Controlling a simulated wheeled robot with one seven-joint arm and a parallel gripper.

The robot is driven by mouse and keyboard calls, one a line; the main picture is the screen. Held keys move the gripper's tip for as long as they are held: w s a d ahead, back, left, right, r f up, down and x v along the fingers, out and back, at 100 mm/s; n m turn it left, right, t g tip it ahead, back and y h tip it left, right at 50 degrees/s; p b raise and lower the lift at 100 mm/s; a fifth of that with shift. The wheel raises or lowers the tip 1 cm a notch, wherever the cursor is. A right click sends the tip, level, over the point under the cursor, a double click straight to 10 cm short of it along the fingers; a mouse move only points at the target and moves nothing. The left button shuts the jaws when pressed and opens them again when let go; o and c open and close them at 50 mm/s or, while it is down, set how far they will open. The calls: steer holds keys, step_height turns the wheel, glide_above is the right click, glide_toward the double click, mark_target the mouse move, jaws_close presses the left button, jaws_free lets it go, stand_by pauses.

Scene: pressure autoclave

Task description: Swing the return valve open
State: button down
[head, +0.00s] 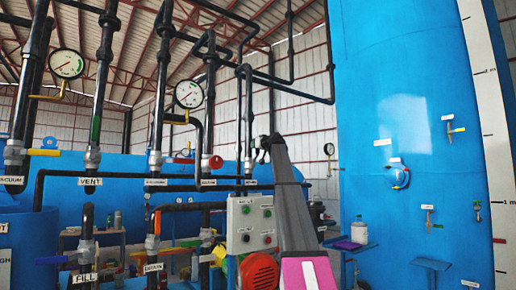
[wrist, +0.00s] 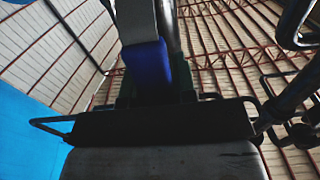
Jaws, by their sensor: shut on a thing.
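My gripper (head: 262,149) is at the upper end of my dark arm in the head view, beside a thin black pipe (head: 248,115) with a small white label (head: 250,182) too small to read. In the wrist view my gripper (wrist: 155,92) is shut on a blue handle (wrist: 149,62), which joins a pale grey piece (wrist: 136,20) above it. This looks like the return valve's lever. In the head view, my gripper and arm hide the lever and most of the valve body, so its angle is unclear.
Neighbouring black pipes carry valves, including the vent pipe (head: 97,110) on the left. Gauges (head: 188,94) hang close by. A grey control box (head: 251,224) stands below, left of my arm. A tall blue tank (head: 400,60) fills the right side.

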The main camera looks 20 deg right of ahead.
steer(key=shift+s+a+n, duration=0.1)
steer(key=shift+a+n, duration=0.15)
steer(key=shift+n, duration=0.05)
steer(key=c, duration=0.9)
jaws_free()
steer(key=shift+s, duration=0.15)
steer(key=v, duration=1)
steer(key=shift+s+d, duration=0.15)
steer(key=shift+s, duration=0.1)
